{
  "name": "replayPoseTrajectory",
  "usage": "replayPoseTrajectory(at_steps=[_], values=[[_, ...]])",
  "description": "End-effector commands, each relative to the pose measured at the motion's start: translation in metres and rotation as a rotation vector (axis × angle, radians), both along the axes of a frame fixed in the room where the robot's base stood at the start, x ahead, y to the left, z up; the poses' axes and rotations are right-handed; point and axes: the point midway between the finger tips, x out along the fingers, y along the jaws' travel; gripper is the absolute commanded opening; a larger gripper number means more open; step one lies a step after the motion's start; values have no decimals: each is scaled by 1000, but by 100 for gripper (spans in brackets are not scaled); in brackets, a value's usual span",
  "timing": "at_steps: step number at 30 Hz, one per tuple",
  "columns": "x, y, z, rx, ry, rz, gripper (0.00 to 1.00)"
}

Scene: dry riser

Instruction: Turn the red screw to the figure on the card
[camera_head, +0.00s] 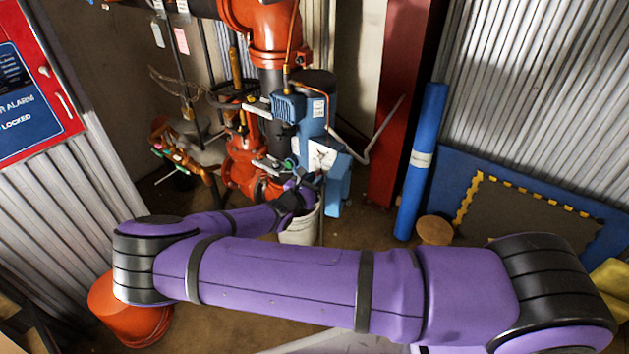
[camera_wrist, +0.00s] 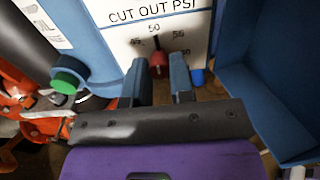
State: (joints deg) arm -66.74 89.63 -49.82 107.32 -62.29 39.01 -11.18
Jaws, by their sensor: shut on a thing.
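The red screw (camera_wrist: 158,61) sits low on a white scale plate (camera_wrist: 118,38) headed "CUT OUT PSI", on a blue box. A dark pointer above the screw points up, close to the 50 mark; 45 is at its left and 55 at its right. My gripper (camera_wrist: 158,68) has its two fingers on either side of the screw and is shut on it. In the head view my gripper is mostly hidden near the blue box (camera_head: 335,185). A pink card (camera_head: 181,41) and a white card (camera_head: 157,35) hang at upper left; I cannot read either.
A green knob (camera_wrist: 65,82) and a blue cap (camera_wrist: 197,77) are close to my fingers. A blue panel (camera_wrist: 265,100) stands at the right. Orange pipework (camera_head: 243,165) is left of the box, and a white bucket (camera_head: 300,232) is below it.

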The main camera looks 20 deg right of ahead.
Motion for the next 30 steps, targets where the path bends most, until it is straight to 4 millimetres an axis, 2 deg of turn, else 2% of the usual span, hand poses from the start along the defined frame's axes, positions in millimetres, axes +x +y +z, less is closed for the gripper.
replayPoseTrajectory(at_steps=[11,30], values=[[0,0,0,-82,116,-1,0],[0,0,0,-427,593,0,0]])
